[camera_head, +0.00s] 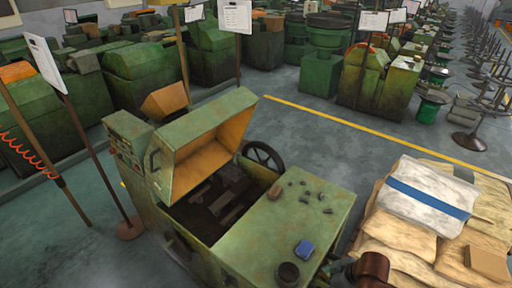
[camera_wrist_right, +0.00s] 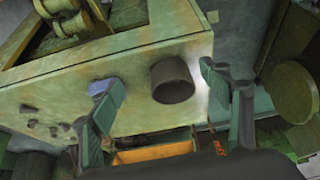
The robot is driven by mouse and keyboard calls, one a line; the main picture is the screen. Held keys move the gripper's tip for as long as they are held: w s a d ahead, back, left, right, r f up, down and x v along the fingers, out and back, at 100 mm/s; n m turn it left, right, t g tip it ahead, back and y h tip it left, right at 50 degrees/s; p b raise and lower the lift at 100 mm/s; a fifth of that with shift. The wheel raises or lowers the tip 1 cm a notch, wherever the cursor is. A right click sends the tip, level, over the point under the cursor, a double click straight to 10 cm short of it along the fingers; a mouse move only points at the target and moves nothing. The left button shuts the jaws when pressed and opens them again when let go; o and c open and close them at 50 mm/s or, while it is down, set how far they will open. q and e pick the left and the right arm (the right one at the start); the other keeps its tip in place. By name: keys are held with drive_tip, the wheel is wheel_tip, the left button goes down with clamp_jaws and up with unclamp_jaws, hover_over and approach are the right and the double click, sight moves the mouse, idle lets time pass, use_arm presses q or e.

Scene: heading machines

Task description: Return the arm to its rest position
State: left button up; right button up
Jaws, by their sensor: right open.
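My right gripper (camera_wrist_right: 160,80) is open in the right wrist view, with its two fingers spread wide. A dark cylindrical cup (camera_wrist_right: 172,82) shows between the fingertips, standing on the green machine's top (camera_wrist_right: 130,65). I cannot tell how far the fingers are from it. Nothing is held in the fingers. In the head view the cup (camera_head: 288,273) stands near the front edge of the machine top (camera_head: 290,225). Part of my right arm shows at the lower edge, right of the machine. My left gripper is not in view.
A blue block (camera_head: 304,249) and several small dark parts (camera_head: 315,196) lie on the machine top. The machine's lid (camera_head: 205,140) stands open. Stacked sacks (camera_head: 405,225) stand close on the right. Signposts (camera_head: 70,110) stand at left. Floor is clear behind the machine.

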drive_tip(key=s+d+f+m+h, duration=0.2)
drive_tip(key=s+d+f+m, duration=0.35)
drive_tip(key=s, duration=0.35)
drive_tip(key=s+d+f+m+h, duration=0.3)
drive_tip(key=s+d+f+m, duration=0.3)
drive_tip(key=s, duration=0.4)
wheel_tip(320, 180, down, 38)
drive_tip(key=s+n+b, duration=0.2)
drive_tip(key=b, duration=0.7)
use_arm(q)
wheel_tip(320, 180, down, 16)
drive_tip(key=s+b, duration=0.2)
drive_tip(key=b, duration=0.4)
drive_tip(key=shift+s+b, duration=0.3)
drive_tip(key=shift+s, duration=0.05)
use_arm(e)
drive_tip(key=s+f+g, duration=0.1)
drive_tip(key=s+f, duration=0.8)
drive_tip(key=f, duration=0.3)
drive_tip(key=s+f+g, duration=0.1)
drive_tip(key=s+f, duration=0.9)
drive_tip(key=f, duration=0.2)
drive_tip(key=shift+a+y, duration=0.15)
drive_tip(key=shift+y, duration=0.25)
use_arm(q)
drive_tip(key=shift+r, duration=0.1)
